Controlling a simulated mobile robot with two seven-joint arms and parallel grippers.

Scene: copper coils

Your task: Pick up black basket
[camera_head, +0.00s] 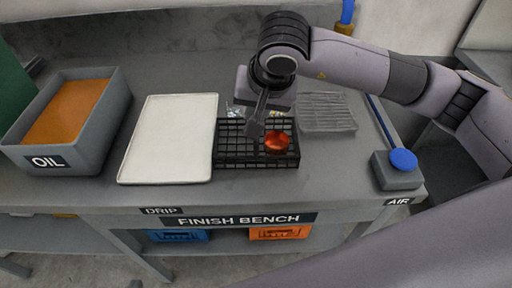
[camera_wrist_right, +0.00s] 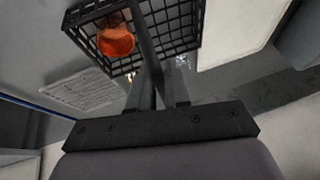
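The black wire basket (camera_head: 230,156) sits on the grey bench, right of the white tray. It also shows at the top of the right wrist view (camera_wrist_right: 185,25). A shiny copper-red coil (camera_head: 277,141) lies in its right part, and shows orange in the wrist view (camera_wrist_right: 116,40). A dark bar, seemingly the basket's handle (camera_wrist_right: 145,42), rises over the basket. My right gripper (camera_wrist_right: 157,72) is over the basket, with its fingers on either side of this bar. Whether they press on it I cannot tell. My left gripper is not in view.
A white drip tray (camera_head: 170,138) and a grey OIL bin (camera_head: 92,133) with orange liquid stand to the left.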

